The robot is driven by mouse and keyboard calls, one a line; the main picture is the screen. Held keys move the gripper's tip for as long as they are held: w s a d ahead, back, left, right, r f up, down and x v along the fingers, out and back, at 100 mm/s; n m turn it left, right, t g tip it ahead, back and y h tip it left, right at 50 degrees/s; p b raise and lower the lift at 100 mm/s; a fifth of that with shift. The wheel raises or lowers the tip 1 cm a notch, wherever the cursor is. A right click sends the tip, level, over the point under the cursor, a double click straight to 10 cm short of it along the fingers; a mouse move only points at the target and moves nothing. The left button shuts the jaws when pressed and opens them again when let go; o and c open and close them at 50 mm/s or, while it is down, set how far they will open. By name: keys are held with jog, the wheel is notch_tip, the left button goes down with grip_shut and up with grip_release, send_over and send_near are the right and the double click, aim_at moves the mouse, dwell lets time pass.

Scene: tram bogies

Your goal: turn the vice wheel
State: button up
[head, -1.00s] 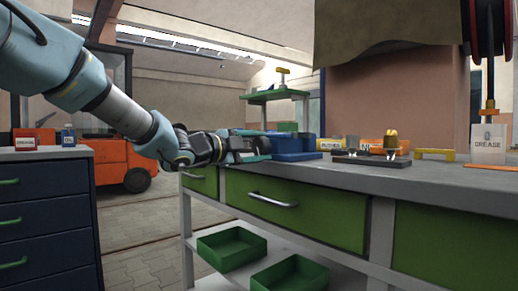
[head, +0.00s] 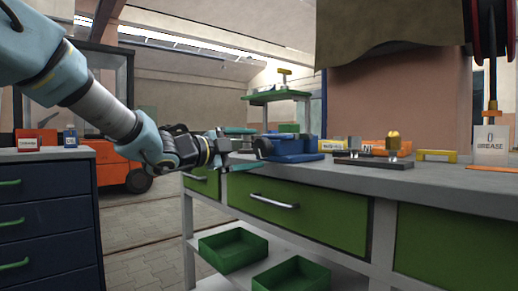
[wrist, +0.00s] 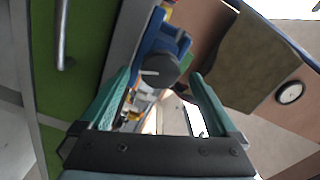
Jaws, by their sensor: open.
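The blue vice (head: 290,150) stands on the left end of the grey workbench. Its wheel (head: 262,147) is a small dark disc on the side facing my gripper. In the wrist view the wheel (wrist: 160,69) is a dark grey disc with a pale bar, in front of the blue vice body (wrist: 163,42). My gripper (head: 243,149) is open and empty, just left of the wheel, with one teal finger higher and one lower. In the wrist view the gripper (wrist: 161,76) has its fingers spread on both sides of the wheel's outline; contact cannot be told.
The workbench (head: 330,168) has green drawers with a metal handle (head: 272,201). Behind and right of the vice are small boxes, a dark plate with a brass-topped part (head: 392,142), and a yellow handle (head: 436,155). A blue drawer cabinet (head: 45,215) stands at left.

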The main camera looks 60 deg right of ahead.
jog(key=v, duration=0.7)
jog(key=shift+w+a, duration=0.1)
jog(key=shift+a, duration=0.05)
